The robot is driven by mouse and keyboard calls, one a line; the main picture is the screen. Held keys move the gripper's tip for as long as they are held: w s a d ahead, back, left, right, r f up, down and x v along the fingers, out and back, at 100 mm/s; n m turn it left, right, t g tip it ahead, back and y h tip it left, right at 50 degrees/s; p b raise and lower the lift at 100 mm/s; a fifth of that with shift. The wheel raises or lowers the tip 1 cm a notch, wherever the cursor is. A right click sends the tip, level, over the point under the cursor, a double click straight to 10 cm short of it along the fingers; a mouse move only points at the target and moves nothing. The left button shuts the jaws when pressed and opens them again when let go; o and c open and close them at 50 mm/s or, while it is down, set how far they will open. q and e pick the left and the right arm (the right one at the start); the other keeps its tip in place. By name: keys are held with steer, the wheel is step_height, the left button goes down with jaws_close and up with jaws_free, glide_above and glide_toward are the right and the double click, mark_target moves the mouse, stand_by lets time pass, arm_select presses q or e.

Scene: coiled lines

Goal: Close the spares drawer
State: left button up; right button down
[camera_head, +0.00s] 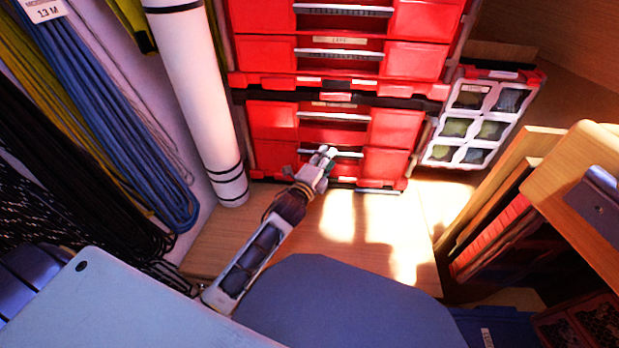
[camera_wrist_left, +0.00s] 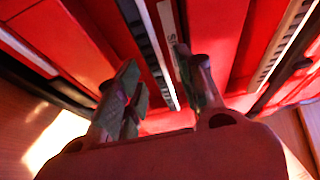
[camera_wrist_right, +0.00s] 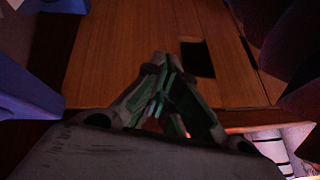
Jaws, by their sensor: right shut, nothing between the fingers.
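A red drawer stack (camera_head: 392,128) stands against the back, with several drawers that have pale bar handles. My left gripper (camera_head: 326,154) is at the front of the lowest visible drawer (camera_head: 385,162), beside its handle (camera_head: 348,155). In the left wrist view its fingers (camera_wrist_left: 158,85) are apart, with a pale bar running between them in the picture. A white label there (camera_wrist_left: 170,32) starts with "S"; the rest is hidden by a finger. I cannot tell whether the fingers touch the bar. My right gripper (camera_wrist_right: 162,88) is shut and empty over a wooden surface.
Coiled blue rope (camera_head: 120,120) and other lines hang at the left. A white tube (camera_head: 190,85) stands beside the drawers. A compartment case (camera_head: 480,118) stands to their right, with wooden boards (camera_head: 510,165) nearer. The sunlit floor (camera_head: 375,225) before the stack is clear.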

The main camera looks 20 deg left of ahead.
arm_select(q)
steer(key=s+a, duration=0.1)
steer(key=s, duration=0.9)
steer(key=shift+s+a, duration=0.15)
steer(key=shift+s, duration=0.2)
steer(key=shift+r, duration=0.1)
steer(key=shift+r, duration=0.1)
arm_select(e)
steer(key=shift+r, duration=0.1)
stand_by(0.5)
